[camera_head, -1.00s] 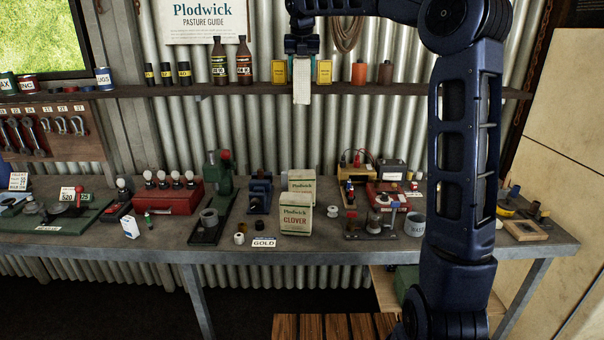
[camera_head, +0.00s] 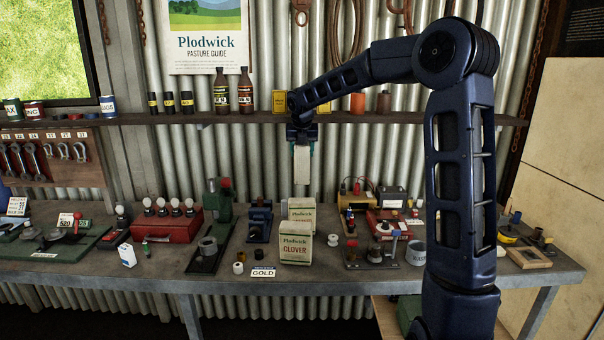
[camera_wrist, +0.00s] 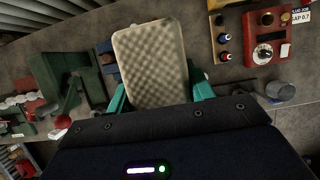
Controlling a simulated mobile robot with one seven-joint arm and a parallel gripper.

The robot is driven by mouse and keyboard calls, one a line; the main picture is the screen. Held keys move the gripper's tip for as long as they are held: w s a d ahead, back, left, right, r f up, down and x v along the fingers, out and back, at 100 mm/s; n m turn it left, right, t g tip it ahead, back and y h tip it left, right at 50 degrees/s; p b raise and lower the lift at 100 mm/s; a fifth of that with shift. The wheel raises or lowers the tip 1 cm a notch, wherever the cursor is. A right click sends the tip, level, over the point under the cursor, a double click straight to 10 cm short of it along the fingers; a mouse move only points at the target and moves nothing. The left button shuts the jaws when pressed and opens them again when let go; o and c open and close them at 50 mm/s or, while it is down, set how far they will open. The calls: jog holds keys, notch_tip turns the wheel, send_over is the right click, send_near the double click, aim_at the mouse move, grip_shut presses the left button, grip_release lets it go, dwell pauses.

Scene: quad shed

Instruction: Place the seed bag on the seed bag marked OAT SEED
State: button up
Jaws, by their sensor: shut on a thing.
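My gripper (camera_head: 302,142) is shut on a pale seed bag (camera_head: 302,165), which hangs upright below it, above the bench. In the wrist view the held bag (camera_wrist: 152,62) shows a plain, quilted cream face between the teal fingers (camera_wrist: 160,95). I cannot read OAT SEED on any bag. The held bag is apart from both.
A green press (camera_head: 222,205) and a blue tool (camera_head: 259,222) stand left of the bags. A white spool (camera_head: 333,240) and a red device (camera_head: 388,222) are to the right. A GOLD card (camera_head: 263,272) lies in front. The shelf (camera_head: 400,117) runs behind my arm.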

aim_at(302, 146)
jog(key=shift+f, duration=4.15)
jog(key=shift+f, duration=0.15)
jog(key=o, duration=1.4)
jog(key=v, duration=1.2)
jog(key=shift+s, duration=0.1)
